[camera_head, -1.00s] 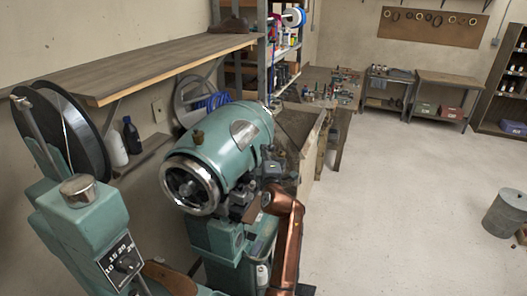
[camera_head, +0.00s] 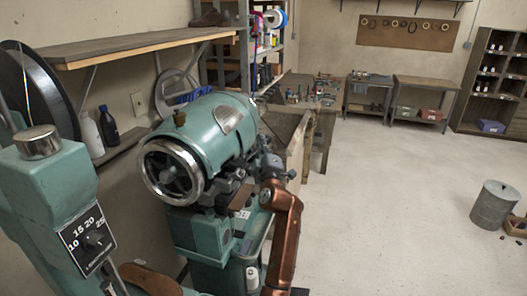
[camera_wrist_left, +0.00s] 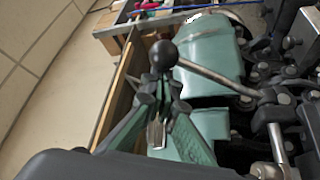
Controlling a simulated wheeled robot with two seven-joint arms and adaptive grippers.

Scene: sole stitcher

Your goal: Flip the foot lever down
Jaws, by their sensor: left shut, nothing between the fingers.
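The foot lever shows in the left wrist view as a metal rod with a black ball knob (camera_wrist_left: 163,55). Its rod runs from the knob down right to a dark pivot block among metal parts. The green sole stitcher (camera_head: 208,145) stands left of centre in the head view. My left gripper (camera_wrist_left: 163,97) is shut and empty, its fingertips close to the knob in the picture; I cannot tell whether they touch. In the head view my left gripper (camera_head: 271,168) is at the machine's right side, small and dark against dark parts. My right gripper is not in view.
A green post with a numbered dial (camera_head: 92,240) stands at the near left. A wooden shelf (camera_head: 130,45) overhangs the left wall. Workbenches stand behind the machine. A metal bin (camera_head: 494,205) stands at the right, and the floor between is clear.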

